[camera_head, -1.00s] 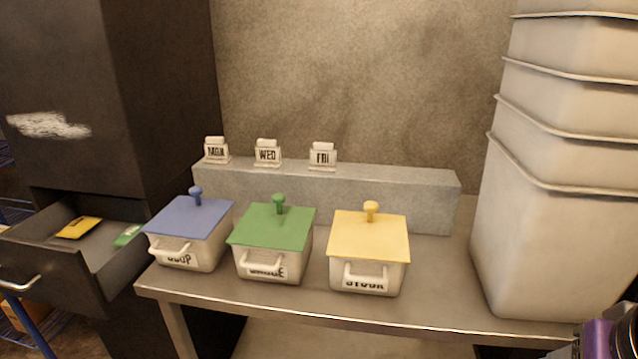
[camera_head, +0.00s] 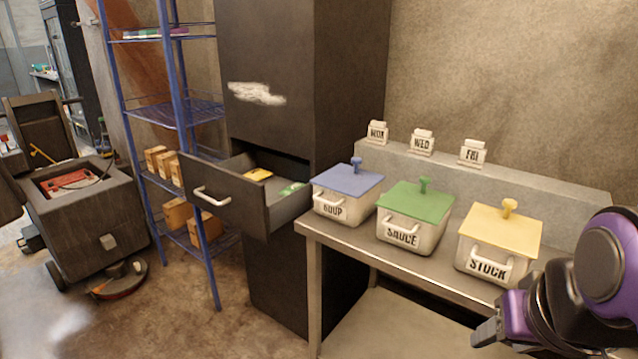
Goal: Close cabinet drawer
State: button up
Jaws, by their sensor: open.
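The dark cabinet (camera_head: 270,120) stands left of centre, and its drawer (camera_head: 228,206) is pulled well out. The drawer front faces lower left and has a pale bar handle (camera_head: 211,197). A yellow packet (camera_head: 258,175) and a green packet (camera_head: 291,188) lie inside the drawer. My gripper (camera_head: 484,334) is at the lower right in front of the steel table, open and apart from the drawer. Only part of its fingers shows.
The steel table (camera_head: 335,240) right of the drawer holds lidded soup (camera_head: 344,208), sauce (camera_head: 411,236) and stock (camera_head: 490,264) containers. A blue shelf rack (camera_head: 205,258) with boxes stands left of the cabinet. Floor (camera_head: 190,320) in front of the drawer is clear.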

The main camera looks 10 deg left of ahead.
aim_at(222, 189)
jog(key=k+j+u, duration=0.1)
jog(key=u, duration=1.2)
